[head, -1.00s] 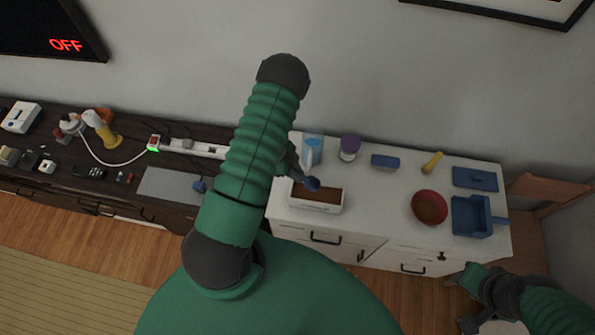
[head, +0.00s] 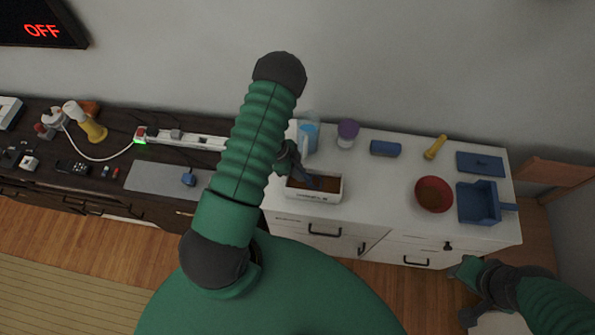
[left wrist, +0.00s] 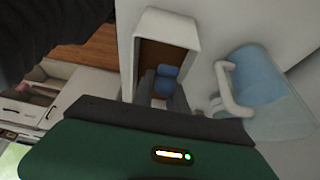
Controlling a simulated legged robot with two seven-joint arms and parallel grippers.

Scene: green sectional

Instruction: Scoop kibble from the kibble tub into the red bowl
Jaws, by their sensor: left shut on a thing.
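The kibble tub (head: 315,197) is a white open box with brown kibble inside, near the left front of the white cabinet top; it also shows in the left wrist view (left wrist: 176,24). My left gripper (head: 291,160) is at its back left, shut on a blue scoop (head: 316,181). The scoop's head is down inside the tub, partly hidden in the head view. In the left wrist view the blue scoop (left wrist: 166,78) shows against the tub's interior. My right gripper (head: 465,292) is open and empty in front of the cabinet.
A blue pitcher (head: 308,138) stands close behind the tub, its white handle facing it in the wrist view. A purple-lidded jar (head: 347,134), blue block (head: 385,148) and yellow object (head: 435,147) line the back. A blue bin (head: 478,203) and blue lid (head: 480,162) sit right of the bowl.

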